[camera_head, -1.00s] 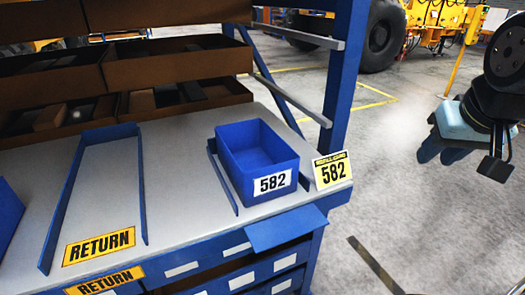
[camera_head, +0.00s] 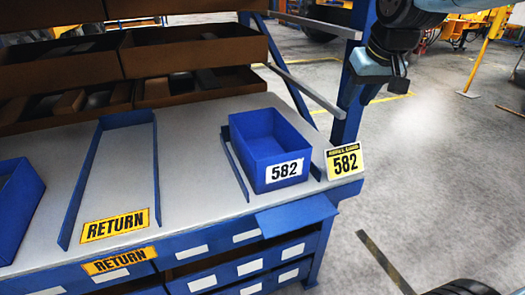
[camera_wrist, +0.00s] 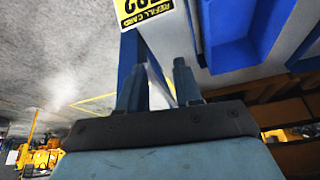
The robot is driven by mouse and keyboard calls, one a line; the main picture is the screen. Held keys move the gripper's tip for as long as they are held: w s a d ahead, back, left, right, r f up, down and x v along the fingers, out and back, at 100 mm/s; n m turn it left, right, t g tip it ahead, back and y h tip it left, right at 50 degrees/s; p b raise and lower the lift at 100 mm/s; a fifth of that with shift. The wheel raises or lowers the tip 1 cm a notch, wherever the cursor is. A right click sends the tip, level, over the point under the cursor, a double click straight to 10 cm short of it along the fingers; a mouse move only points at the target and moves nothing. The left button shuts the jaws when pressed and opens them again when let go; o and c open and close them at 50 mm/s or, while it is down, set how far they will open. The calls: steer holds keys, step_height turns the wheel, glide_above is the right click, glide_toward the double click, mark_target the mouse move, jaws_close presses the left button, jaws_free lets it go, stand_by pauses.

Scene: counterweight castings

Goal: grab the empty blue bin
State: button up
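The blue bin (camera_head: 282,172) with a white 582 label stands upright on the grey bench top, in a lane between low blue rails. Its inside looks empty in the head view. Part of the blue bin (camera_wrist: 232,55) also shows at the upper right of the wrist view. My gripper (camera_head: 350,94) is in the air above and to the right of the bin, in front of the blue post. In the wrist view my gripper (camera_wrist: 158,72) has its two fingers apart with nothing between them. It does not touch the bin.
A yellow 582 refill card (camera_head: 345,161) stands just right of the bin; it also shows in the wrist view (camera_wrist: 140,8). An empty RETURN lane (camera_head: 118,175) is at the left. Another blue bin (camera_head: 22,222) is at the left edge. Brown boxes (camera_head: 190,50) line the back.

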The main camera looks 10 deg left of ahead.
steer(key=n, duration=0.2)
glide_toward(291, 125)
steer(key=d+r, duration=0.1)
steer(key=r, duration=0.1)
steer(key=shift+g+y, duration=0.3)
steer(key=x, duration=1.4)
steer(key=shift+a+f, duration=0.1)
steer(key=shift+f, duration=0.05)
jaws_close()
stand_by(0.3)
